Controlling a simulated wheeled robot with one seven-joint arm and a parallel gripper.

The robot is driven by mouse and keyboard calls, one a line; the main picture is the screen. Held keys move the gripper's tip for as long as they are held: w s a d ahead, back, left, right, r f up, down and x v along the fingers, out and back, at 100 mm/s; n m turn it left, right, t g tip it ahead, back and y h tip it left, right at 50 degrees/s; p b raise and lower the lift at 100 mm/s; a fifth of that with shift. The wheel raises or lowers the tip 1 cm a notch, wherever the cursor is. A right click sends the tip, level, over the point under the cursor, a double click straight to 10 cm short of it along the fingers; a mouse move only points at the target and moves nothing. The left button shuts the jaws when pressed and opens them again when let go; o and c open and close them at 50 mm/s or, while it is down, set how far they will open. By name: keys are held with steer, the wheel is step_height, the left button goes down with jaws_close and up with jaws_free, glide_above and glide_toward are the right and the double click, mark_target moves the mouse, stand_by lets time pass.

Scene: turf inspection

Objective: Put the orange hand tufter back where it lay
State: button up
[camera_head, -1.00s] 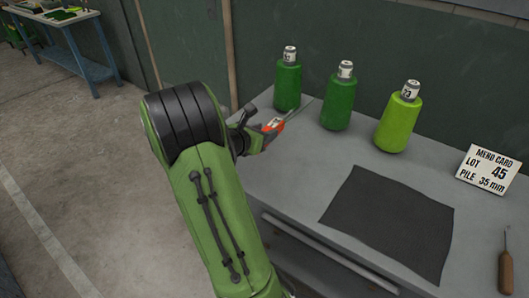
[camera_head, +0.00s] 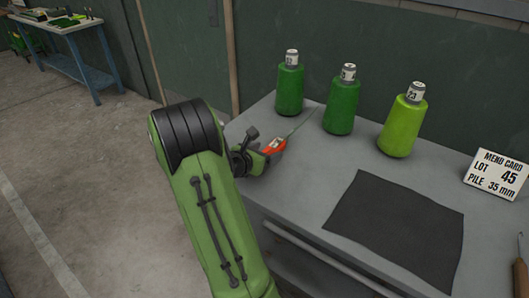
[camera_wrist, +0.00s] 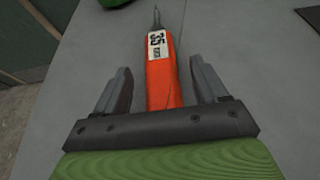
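The orange hand tufter (camera_head: 273,146) is at the left part of the grey bench top, its thin needle pointing up and right toward the green cones. In the wrist view the tufter (camera_wrist: 160,88), with a white label reading 35, lies lengthwise between my two fingers. My gripper (camera_head: 262,153) is low over the bench by the tufter's near end. In the wrist view my gripper (camera_wrist: 160,75) is open, with a gap on each side of the handle. The tufter seems to rest on the bench. The handle's near end is hidden by my gripper.
Two dark green cones (camera_head: 290,90) (camera_head: 342,105) and a lime cone (camera_head: 402,128) stand along the back. A dark turf mat (camera_head: 395,225) lies in front, a mend card (camera_head: 497,175) and a wooden-handled hook (camera_head: 521,272) at the right. Bench top between tufter and mat is clear.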

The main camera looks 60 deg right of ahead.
steer(key=p+v, duration=0.2)
steer(key=v, duration=1)
steer(key=shift+r, duration=0.1)
steer(key=s+a+r+m+t+y, duration=0.1)
steer(key=a+m+y, duration=0.3)
steer(key=a, duration=0.6)
steer(key=s+a+r+m+t+y, duration=0.2)
steer(key=a+m, duration=0.4)
steer(key=a, duration=0.4)
steer(key=s+a+r+m+t+y, duration=0.1)
steer(key=a+r+m+t+y, duration=0.2)
steer(key=a+m+y, duration=0.3)
steer(key=a+t+y, duration=0.1)
steer(key=a, duration=0.3)
steer(key=shift+s+a+r+t, duration=0.25)
steer(key=shift+r+t, duration=0.05)
steer(key=shift+r, duration=0.05)
steer(key=shift+r+p, duration=0.1)
steer(key=shift+p, duration=0.2)
